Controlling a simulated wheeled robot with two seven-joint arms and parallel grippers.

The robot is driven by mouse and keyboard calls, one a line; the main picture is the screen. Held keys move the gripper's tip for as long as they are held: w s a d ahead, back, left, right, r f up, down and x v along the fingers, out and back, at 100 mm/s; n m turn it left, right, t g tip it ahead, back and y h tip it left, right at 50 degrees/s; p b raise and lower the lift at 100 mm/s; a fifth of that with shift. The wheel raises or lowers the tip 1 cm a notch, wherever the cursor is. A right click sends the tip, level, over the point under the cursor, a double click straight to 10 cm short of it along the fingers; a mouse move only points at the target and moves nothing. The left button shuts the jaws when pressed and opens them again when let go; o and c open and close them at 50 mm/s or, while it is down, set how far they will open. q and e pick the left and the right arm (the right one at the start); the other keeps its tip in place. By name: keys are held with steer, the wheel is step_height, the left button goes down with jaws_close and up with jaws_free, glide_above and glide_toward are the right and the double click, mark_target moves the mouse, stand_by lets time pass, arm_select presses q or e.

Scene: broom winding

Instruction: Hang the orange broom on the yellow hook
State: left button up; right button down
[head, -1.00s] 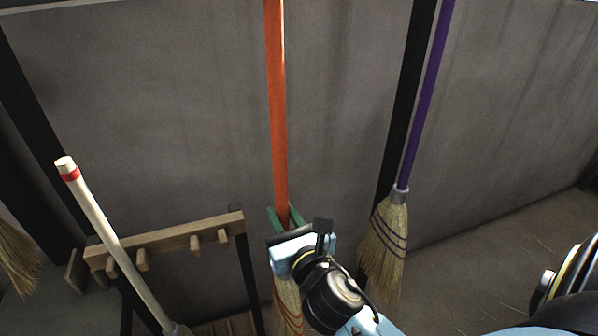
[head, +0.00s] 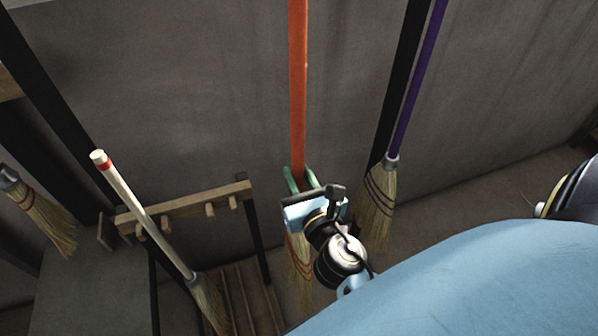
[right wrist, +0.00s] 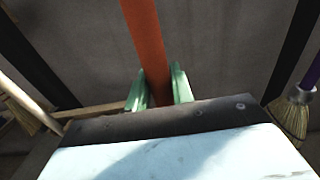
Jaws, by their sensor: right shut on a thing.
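The orange broom (head: 298,90) stands upright in the middle of the head view, its long handle running out of the top edge and its straw bristles (head: 300,262) hanging below my right gripper. My right gripper (head: 299,181) is shut on the lower part of the handle, just above the bristles. In the right wrist view the orange handle (right wrist: 146,40) passes between the two green fingers (right wrist: 158,92). The yellow hook is not in view. The top of the broom handle is out of view. My left gripper is not in view.
A purple-handled broom (head: 416,80) hangs at the right by the dark post. A white-handled broom (head: 140,205) leans at a wooden peg rack (head: 185,206) on the left. Another straw broom (head: 40,210) is at the far left. The grey wall (head: 200,90) stands behind.

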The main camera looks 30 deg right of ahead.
steer(key=f+x, duration=0.1)
steer(key=x, duration=1)
steer(key=shift+f, duration=0.3)
stand_by(0.9)
steer(key=shift+w, duration=0.1)
stand_by(0.5)
steer(key=c, duration=1.1)
jaws_free()
steer(key=v, duration=0.4)
steer(key=b+v, duration=0.1)
steer(key=v, duration=0.3)
steer(key=b+v, duration=0.1)
steer(key=v, duration=0.3)
steer(key=shift+s+f, duration=0.2)
steer(key=shift+f, duration=0.05)
steer(key=shift+s+a+r+b, duration=0.2)
steer(key=shift+s+b, duration=0.15)
steer(key=shift+s, duration=0.15)
